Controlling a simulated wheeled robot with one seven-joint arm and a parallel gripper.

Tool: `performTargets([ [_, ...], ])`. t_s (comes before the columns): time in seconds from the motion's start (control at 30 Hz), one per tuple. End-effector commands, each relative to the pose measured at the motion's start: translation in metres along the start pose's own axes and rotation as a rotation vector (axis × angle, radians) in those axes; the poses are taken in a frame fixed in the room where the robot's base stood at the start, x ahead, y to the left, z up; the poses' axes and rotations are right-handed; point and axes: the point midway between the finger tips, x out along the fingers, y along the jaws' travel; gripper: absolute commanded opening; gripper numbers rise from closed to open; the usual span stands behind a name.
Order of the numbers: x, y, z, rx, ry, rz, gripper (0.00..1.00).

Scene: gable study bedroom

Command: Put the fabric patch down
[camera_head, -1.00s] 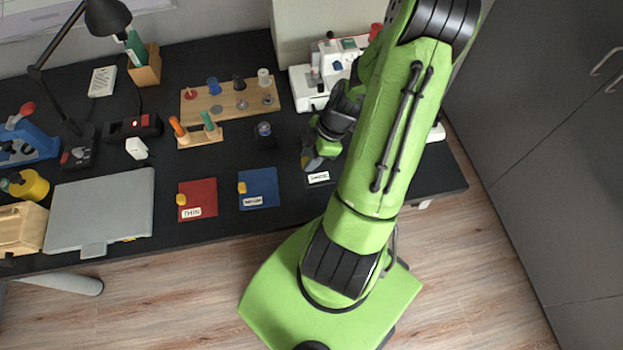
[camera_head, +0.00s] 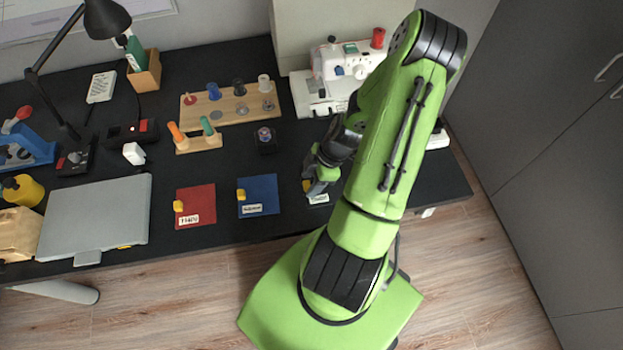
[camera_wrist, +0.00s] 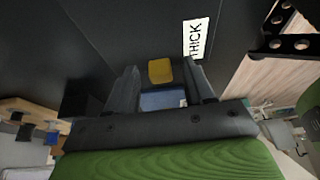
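My gripper (camera_head: 320,181) is over the black mat at the right of the desk. In the wrist view, its fingers (camera_wrist: 161,88) stand on either side of a small blue-grey piece (camera_wrist: 163,100), which looks like the fabric patch and spans the gap between them. A yellow block (camera_wrist: 160,71) shows just past it, over the dark mat, with clear space on both sides. The mat's white label (camera_wrist: 196,38) reads THICK. In the head view, the gripper hides the patch and much of this mat. I cannot tell whether the patch touches the mat.
A blue mat (camera_head: 262,187) and a red mat (camera_head: 203,197), each with a yellow block and a label, lie to the left. Behind stand a spool rack (camera_head: 232,103) and a white sewing machine (camera_head: 318,92).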

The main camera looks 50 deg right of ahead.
Motion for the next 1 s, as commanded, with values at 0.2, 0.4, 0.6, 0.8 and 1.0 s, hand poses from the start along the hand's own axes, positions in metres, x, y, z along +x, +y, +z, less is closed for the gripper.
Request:
performTargets([
  [0.2, -0.001, 0.0, 0.0, 0.0, 0.0, 0.0, 0.52],
  [0.4, -0.029, 0.001, -0.001, 0.002, -0.005, 0.005, 0.52],
  [0.6, -0.085, 0.001, -0.001, 0.001, -0.005, 0.005, 0.52],
  [0.8, -0.119, 0.001, -0.001, 0.0, -0.002, 0.003, 0.52],
  [1.0, -0.125, 0.0, -0.003, 0.002, -0.006, -0.001, 0.52],
])
